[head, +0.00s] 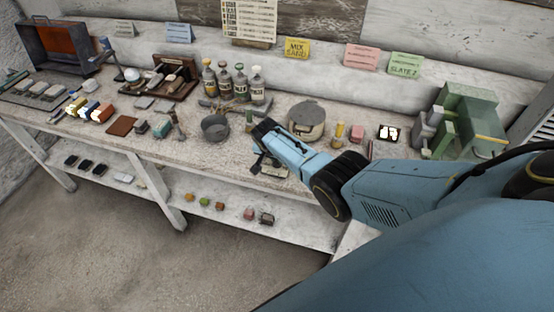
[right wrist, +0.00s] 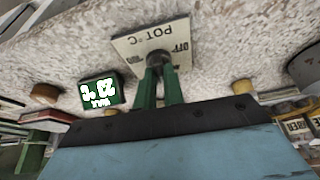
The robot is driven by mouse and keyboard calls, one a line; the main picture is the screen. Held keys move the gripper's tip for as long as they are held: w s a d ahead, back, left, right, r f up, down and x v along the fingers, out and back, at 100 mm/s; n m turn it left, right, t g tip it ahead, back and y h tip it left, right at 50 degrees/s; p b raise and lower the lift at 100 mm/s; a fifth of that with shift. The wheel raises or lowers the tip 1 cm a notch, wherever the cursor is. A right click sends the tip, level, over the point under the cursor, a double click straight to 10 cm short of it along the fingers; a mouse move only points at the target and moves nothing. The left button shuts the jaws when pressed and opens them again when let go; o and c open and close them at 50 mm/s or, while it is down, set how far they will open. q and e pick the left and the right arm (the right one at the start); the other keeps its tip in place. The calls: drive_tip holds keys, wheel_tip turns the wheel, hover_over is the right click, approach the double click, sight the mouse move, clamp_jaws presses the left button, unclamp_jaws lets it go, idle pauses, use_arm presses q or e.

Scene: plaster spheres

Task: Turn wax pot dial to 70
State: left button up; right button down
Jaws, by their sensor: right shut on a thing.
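In the right wrist view, a pale dial plate (right wrist: 125,47) marked "POT °C" and "OFF" shows upside down, with a dark dial knob (right wrist: 159,60) on it. The two green fingers of my right gripper (right wrist: 159,82) are shut on this knob. The fingers hide part of the plate's scale, so the dial's setting cannot be read. In the head view, my right gripper (head: 262,148) is at the bench's front part, left of and in front of the round lidded wax pot (head: 306,122). My left gripper is out of view.
A grey bowl (head: 215,128) stands left of my right gripper. Several bottles (head: 225,84) stand behind it. A green machine (head: 468,118) is at the right end of the bench. A small lit display (right wrist: 100,92) lies beside the dial plate in the wrist view.

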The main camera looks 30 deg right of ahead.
drive_tip(key=m+b, duration=0.1)
drive_tip(key=m+g+b, duration=0.1)
drive_tip(key=m, duration=0.1)
drive_tip(key=shift+w+a+f+m+h+b, duration=0.1)
drive_tip(key=shift+f+m+h+b, duration=0.1)
drive_tip(key=shift+m+h+b, duration=0.1)
drive_tip(key=shift+w+r+m+g+b, duration=0.15)
drive_tip(key=shift+m+g+b, duration=0.55)
drive_tip(key=shift+m+b, duration=0.65)
drive_tip(key=c, duration=1.5)
unclamp_jaws()
drive_tip(key=shift+r, duration=0.1)
